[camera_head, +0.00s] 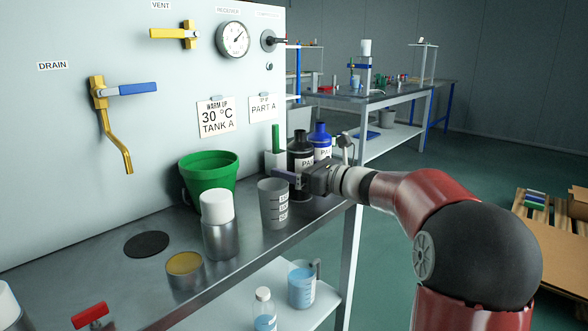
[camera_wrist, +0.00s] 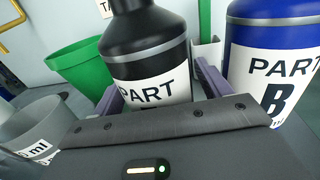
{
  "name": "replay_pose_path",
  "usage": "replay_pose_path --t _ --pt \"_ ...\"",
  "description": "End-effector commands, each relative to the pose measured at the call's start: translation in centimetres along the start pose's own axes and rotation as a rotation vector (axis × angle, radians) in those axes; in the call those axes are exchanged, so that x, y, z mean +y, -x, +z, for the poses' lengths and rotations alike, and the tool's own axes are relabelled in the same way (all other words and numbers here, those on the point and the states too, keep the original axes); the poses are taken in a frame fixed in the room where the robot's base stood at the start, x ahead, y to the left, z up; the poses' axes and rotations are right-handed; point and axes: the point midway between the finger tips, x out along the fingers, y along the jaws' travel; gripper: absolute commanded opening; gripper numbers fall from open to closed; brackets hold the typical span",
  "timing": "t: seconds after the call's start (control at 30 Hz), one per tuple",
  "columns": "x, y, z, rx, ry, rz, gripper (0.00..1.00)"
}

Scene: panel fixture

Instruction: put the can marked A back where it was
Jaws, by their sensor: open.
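A black can (camera_head: 300,147) with a white PART label stands upright on the bench, beside the blue can (camera_head: 321,142). In the wrist view the black can (camera_wrist: 145,45) fills the middle; the letter under PART is hidden by my gripper. My gripper (camera_head: 285,174) is open, with one purple finger on each side of the black can in the wrist view (camera_wrist: 158,82). I cannot tell whether the fingers touch it. The blue can (camera_wrist: 272,55) is marked PART B and stands just right of the right finger.
A green bucket (camera_head: 208,178) and a grey measuring cup (camera_head: 272,208) stand left of the gripper. A white-capped canister (camera_head: 219,230), an open tin (camera_head: 185,272) and a dark round disc (camera_head: 147,244) are nearer. A PART A card (camera_head: 262,108) hangs on the panel.

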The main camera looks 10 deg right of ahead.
Motion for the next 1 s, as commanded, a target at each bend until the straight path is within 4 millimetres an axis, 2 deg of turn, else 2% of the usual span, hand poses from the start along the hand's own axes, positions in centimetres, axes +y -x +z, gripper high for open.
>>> replay_pose_path --t 0.17,0.4,0.6,0.8,1.0 --pt "-0.1 2.3 0.0 0.001 0.002 -0.003 0.77" --pt "-0.1 7.6 0.0 0.001 0.001 -0.004 0.77" --pt "-0.1 10.8 0.1 0.000 0.001 -0.003 0.77" --pt "0.0 12.0 0.1 0.000 0.001 0.000 0.77" --pt "0.0 12.0 0.1 0.000 0.001 0.000 0.77"
